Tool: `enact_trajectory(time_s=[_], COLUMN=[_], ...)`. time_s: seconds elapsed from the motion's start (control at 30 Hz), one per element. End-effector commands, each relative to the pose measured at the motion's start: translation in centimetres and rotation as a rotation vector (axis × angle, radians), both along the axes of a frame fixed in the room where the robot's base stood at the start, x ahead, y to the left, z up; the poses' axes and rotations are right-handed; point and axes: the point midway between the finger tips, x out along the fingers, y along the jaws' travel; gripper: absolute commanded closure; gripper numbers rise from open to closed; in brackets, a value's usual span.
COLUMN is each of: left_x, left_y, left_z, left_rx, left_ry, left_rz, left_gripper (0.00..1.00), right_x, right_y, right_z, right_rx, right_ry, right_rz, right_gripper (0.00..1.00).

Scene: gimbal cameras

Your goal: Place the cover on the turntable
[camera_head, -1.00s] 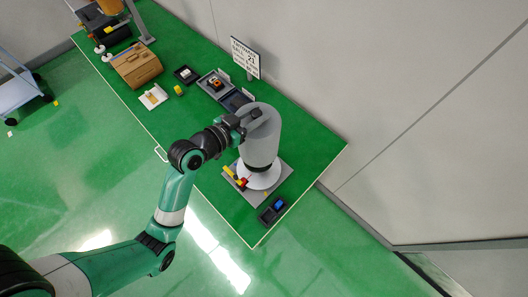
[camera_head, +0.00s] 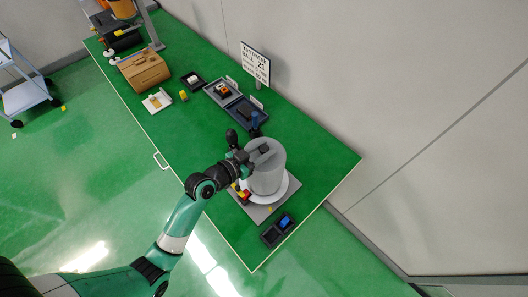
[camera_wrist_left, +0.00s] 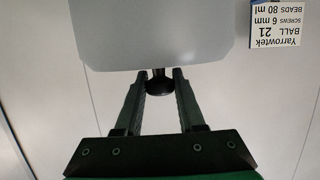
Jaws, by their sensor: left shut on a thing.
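The cover (camera_head: 268,180) is a grey upright cylinder with a small dark knob on top. It stands over the white turntable disc (camera_head: 293,188), whose rim shows around its lower edge. I cannot tell whether the cover touches the disc. My left gripper (camera_head: 262,152) reaches the top of the cover from the left and is shut on its knob. In the left wrist view, the dark knob (camera_wrist_left: 158,84) sits between the fingertips, with the pale cover (camera_wrist_left: 150,35) beyond. My right gripper is not in view.
The turntable stands on a grey base plate (camera_head: 258,213) with red and yellow parts beside the disc. A black tray with a blue item (camera_head: 285,222) lies near the front corner. Bins (camera_head: 222,91) and a sign (camera_head: 255,64) stand behind. The right part of the green table (camera_head: 325,165) is clear.

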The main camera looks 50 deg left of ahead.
Motion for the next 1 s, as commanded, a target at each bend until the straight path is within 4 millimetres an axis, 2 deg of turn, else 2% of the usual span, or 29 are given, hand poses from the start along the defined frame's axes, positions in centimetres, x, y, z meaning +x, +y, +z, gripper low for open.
enact_trajectory(time_s=[0.03, 0.07, 0.4, 0.43, 0.57, 0.6, 0.93, 1.0], left_x=[-0.02, -0.02, 0.02, 0.00, 0.00, 0.00, 0.01, -0.84], left_y=[-0.01, 0.00, 0.02, 0.01, 0.01, 0.01, 0.01, 0.08], left_z=[-1.07, -1.23, -1.57, -1.49, -1.42, -1.42, -0.82, -0.88], left_rx=[-0.001, -0.001, 0.000, 0.000, 0.000, 0.000, 0.000, 0.001], left_ry=[0.002, 0.000, -0.002, -0.001, -0.001, -0.001, -0.001, 0.000], left_rz=[0.000, 0.000, 0.001, 0.001, 0.001, 0.000, 0.001, 0.002], left_gripper=[1.00, 1.00, 1.00, 0.58, 0.35, 0.32, 0.32, 0.32], right_x=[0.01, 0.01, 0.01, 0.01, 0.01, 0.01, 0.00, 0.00], right_y=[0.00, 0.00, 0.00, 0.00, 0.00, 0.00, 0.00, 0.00], right_z=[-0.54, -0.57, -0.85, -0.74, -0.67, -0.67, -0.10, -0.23], right_rx=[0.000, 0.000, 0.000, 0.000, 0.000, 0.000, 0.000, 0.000], right_ry=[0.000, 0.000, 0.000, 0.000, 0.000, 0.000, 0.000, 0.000], right_rz=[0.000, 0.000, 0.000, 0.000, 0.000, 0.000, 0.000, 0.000], right_gripper=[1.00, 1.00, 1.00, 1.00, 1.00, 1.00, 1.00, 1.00])
